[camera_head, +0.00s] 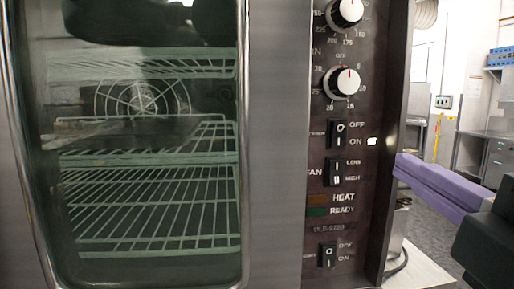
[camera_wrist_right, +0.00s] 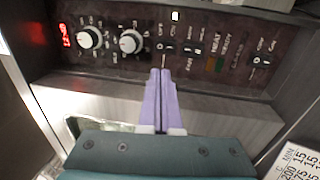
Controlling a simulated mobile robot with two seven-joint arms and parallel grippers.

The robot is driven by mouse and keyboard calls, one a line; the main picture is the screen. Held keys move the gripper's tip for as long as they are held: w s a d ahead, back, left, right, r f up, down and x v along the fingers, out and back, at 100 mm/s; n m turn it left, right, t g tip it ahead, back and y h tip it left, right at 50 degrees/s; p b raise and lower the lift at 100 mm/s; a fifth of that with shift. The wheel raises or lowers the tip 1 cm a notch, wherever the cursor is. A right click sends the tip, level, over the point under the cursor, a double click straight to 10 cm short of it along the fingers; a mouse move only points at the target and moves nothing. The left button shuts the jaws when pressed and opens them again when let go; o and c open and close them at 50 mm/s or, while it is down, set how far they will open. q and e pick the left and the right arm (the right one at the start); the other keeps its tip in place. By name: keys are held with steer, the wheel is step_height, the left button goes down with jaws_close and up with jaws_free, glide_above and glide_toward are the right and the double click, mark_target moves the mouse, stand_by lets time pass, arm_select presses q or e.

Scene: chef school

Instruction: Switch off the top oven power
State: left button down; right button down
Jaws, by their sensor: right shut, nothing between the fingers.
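The oven's dark control panel (camera_head: 318,160) fills the middle right of the head view. Its upper OFF/ON switch (camera_head: 341,133) is a black rocker below the knobs. A LOW/HIGH fan switch (camera_head: 334,172) sits under it, and another OFF/ON switch (camera_head: 327,254) is at the bottom. I cannot tell which way the rockers are set. My right gripper (camera_head: 399,168), with purple fingers, is to the right of the panel, level with the fan switch. In the wrist view its shut, empty fingers (camera_wrist_right: 160,72) point at the panel, apparently just short of the switches. My left gripper is not in view.
The oven's glass door (camera_head: 150,215) with wire racks is at left. Two white knobs (camera_head: 341,82) sit above the switches, and a red display (camera_wrist_right: 65,35) shows in the wrist view. A printed chart (camera_wrist_right: 298,160) lies at lower right. Open floor and counters are behind at right.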

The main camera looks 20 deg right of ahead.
steer(key=shift+s, duration=0.1)
steer(key=p, duration=0.5)
glide_toward(340, 128)
steer(key=x, duration=0.5)
steer(key=shift+r, duration=0.2)
steer(key=shift+w+d+f, duration=0.1)
steer(key=shift+w+d, duration=0.1)
steer(key=shift+w, duration=0.7)
